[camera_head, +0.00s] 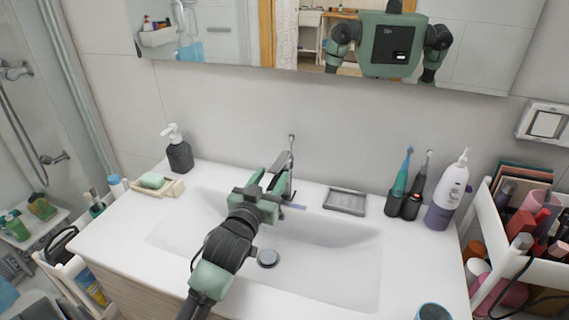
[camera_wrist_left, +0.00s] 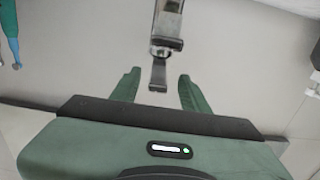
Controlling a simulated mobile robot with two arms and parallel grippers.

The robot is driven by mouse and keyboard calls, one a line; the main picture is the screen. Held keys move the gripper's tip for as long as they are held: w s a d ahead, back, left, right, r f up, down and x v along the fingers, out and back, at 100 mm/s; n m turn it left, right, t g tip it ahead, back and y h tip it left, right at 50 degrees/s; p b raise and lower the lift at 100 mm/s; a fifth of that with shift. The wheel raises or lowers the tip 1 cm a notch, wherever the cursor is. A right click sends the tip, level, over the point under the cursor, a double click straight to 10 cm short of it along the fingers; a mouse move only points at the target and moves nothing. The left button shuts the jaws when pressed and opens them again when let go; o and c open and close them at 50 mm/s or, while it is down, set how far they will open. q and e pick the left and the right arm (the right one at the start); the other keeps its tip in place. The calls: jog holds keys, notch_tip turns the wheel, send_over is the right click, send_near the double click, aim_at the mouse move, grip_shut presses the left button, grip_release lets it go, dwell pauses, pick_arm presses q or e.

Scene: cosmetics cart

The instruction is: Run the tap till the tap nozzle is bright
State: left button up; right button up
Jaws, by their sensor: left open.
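The chrome tap (camera_head: 289,172) stands upright at the back of the white sink (camera_head: 330,262). My left gripper (camera_head: 268,180) is open just in front and left of the tap in the head view. In the left wrist view the two green fingers (camera_wrist_left: 159,90) are spread, with a narrow metal end of the tap (camera_wrist_left: 167,30) in line with the gap between them. Neither finger visibly grips it. The nozzle opening is not clearly visible, and I see no bright nozzle or clear water stream. My right gripper is not in view.
A soap dispenser (camera_head: 178,149) and soap dish (camera_head: 155,184) stand left. A grey tray (camera_head: 345,200), toothbrush holder (camera_head: 404,205) and white bottle (camera_head: 449,193) stand right. A cosmetics cart (camera_head: 481,225) is at far right. The mirror (camera_head: 470,45) hangs above.

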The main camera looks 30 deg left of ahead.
aim_at(283, 157)
pick_arm(q)
jog(key=shift+w+a+r, duration=0.1)
jog(key=shift+w+r, duration=0.25)
jog(key=x, duration=0.2)
jog(key=p+x, duration=0.1)
jog(key=shift+r, duration=0.25)
jog(key=shift+w+a+f, duration=0.1)
jog(key=shift+w+f, duration=0.05)
jog(key=shift+w, duration=0.4)
jog(key=shift+w+a+f, duration=0.1)
jog(key=shift+w+f, duration=0.05)
jog(key=shift+w, duration=0.45)
jog(key=shift+s+r, duration=0.1)
jog(key=shift+s, duration=0.05)
grip_shut()
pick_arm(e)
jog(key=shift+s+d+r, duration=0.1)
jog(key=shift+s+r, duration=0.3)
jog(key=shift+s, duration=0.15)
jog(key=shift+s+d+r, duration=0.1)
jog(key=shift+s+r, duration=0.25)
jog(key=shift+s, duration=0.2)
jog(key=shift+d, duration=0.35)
